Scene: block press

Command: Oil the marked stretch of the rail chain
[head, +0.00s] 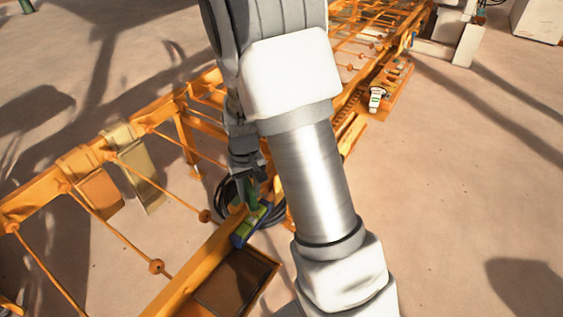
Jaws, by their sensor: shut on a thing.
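My gripper (247,181) points down just left of my arm, close to the orange frame. It is shut on a small green thing (251,195), mostly hidden by the fingers; I cannot tell whether this is an oiler. A blue, green and yellow piece (251,225) is right below it, at the end of an orange beam; I cannot tell whether the two touch. A dark toothed strip (346,124) along the orange rail, right of my arm, may be the chain. My arm hides part of the rail, and I cannot make out a marked stretch.
A black cable coil (274,213) lies around the gripper's spot. A white-and-green bottle-like item (376,99) is on an orange tray (391,88). Cloths (138,170) hang on the frame at left. A brown open-topped box (236,280) is below. The floor at right is clear.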

